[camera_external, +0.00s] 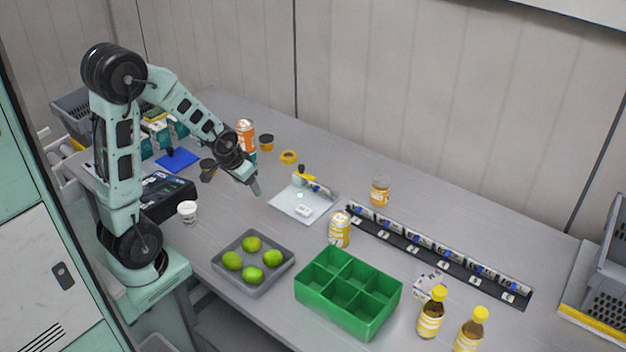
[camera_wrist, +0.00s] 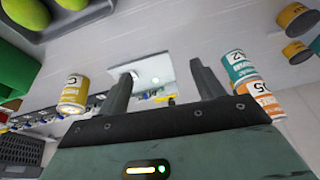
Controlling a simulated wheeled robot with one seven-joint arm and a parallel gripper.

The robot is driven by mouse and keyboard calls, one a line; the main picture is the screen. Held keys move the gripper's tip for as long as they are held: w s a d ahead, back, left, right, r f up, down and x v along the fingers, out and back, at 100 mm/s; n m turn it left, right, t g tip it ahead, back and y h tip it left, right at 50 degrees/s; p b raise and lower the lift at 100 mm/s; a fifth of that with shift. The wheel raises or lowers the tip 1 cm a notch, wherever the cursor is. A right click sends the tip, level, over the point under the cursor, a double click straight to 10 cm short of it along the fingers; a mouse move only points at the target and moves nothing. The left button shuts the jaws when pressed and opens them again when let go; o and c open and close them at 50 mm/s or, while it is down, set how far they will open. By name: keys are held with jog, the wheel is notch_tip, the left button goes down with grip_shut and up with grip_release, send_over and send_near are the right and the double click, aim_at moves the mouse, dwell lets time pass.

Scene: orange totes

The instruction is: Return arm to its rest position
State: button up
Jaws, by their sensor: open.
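My arm (camera_external: 122,140) reaches from its base at the left over the grey table, its elbow raised. My gripper (camera_external: 256,188) hangs above the table, left of a white sheet (camera_external: 288,207), apart from everything. In the wrist view my gripper (camera_wrist: 160,85) has its two fingers wide apart with nothing between them. The white sheet with a small white piece on it (camera_external: 304,210) lies beyond the fingers in the wrist view (camera_wrist: 180,75).
A grey tray (camera_external: 247,283) holds several green fruits. A green divided box (camera_external: 335,318) and yellow can (camera_external: 339,230) stand to the right. An orange can (camera_external: 246,134) stands behind the gripper, a white cup (camera_external: 187,211) to its left. Bottles (camera_external: 431,313) stand front right.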

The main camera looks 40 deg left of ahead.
jog(key=s+a+r+n+g, duration=0.1)
jog(key=s+a+n+g, duration=0.3)
jog(key=s+a, duration=1.4)
jog(key=s+n, duration=0.2)
jog(key=n, duration=0.2)
jog(key=shift+a+r, duration=0.15)
jog(key=shift+a, duration=0.15)
